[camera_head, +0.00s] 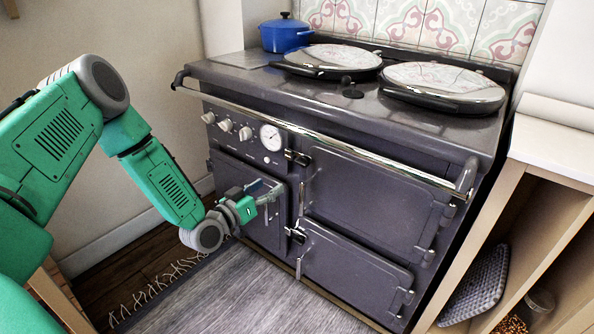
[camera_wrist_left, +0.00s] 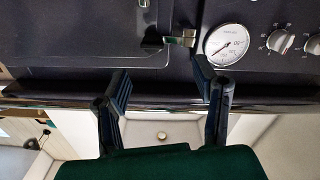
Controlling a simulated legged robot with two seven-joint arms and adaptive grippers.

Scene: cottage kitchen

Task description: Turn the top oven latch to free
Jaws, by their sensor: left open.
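The dark range cooker (camera_head: 330,120) has a top oven door (camera_head: 370,190) with a small metal top latch (camera_head: 297,157) at its upper left corner, beside the dial. The latch looks roughly level across the door edge. In the left wrist view the latch (camera_wrist_left: 180,40) lies beyond the fingertips, nearer the right finger. My left gripper (camera_head: 268,193) is in front of the left oven door, below and left of the latch and apart from it. Its two fingers (camera_wrist_left: 163,82) are spread with nothing between them. My right gripper is in neither view.
A chrome rail (camera_head: 320,135) runs along the cooker front above the doors. A round gauge (camera_head: 270,138) and white knobs (camera_head: 226,125) sit left of the latch. A lower latch (camera_head: 297,234) is below. Wooden shelving (camera_head: 500,215) stands at right.

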